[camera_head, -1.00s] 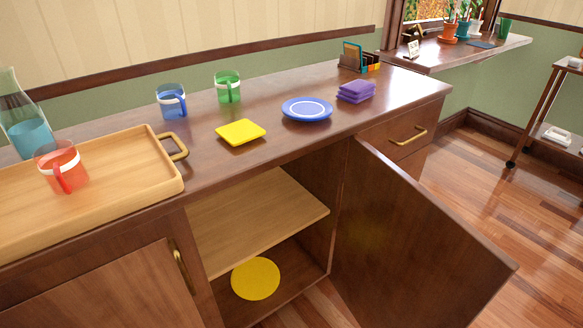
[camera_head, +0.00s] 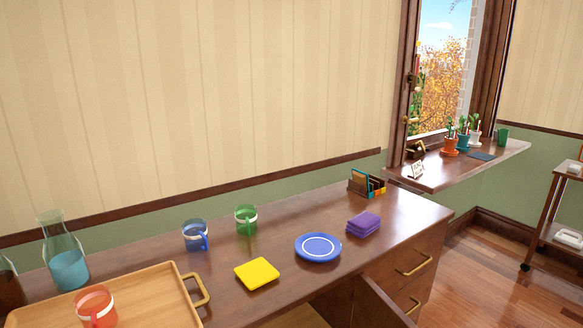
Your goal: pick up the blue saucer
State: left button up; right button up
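The blue saucer (camera_head: 318,248) lies flat on the brown wooden counter (camera_head: 225,287), near its front edge. It has a white ring on its upper face, and nothing stands on it. It sits between a yellow square coaster (camera_head: 257,273) on its left and a stack of purple cloths or coasters (camera_head: 363,224) on its right. Neither of my grippers shows in the head view.
A blue mug (camera_head: 195,236) and a green mug (camera_head: 246,219) stand behind the yellow square. A wooden tray (camera_head: 150,283) with a red mug (camera_head: 97,308) and a carafe (camera_head: 66,254) are at left. A card holder (camera_head: 366,184) stands at back. An open cabinet door (camera_head: 383,306) juts out below.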

aim_at(315, 247)
jog(key=u, duration=3.2)
jog(key=k, duration=2.1)
jog(key=z, duration=2.05)
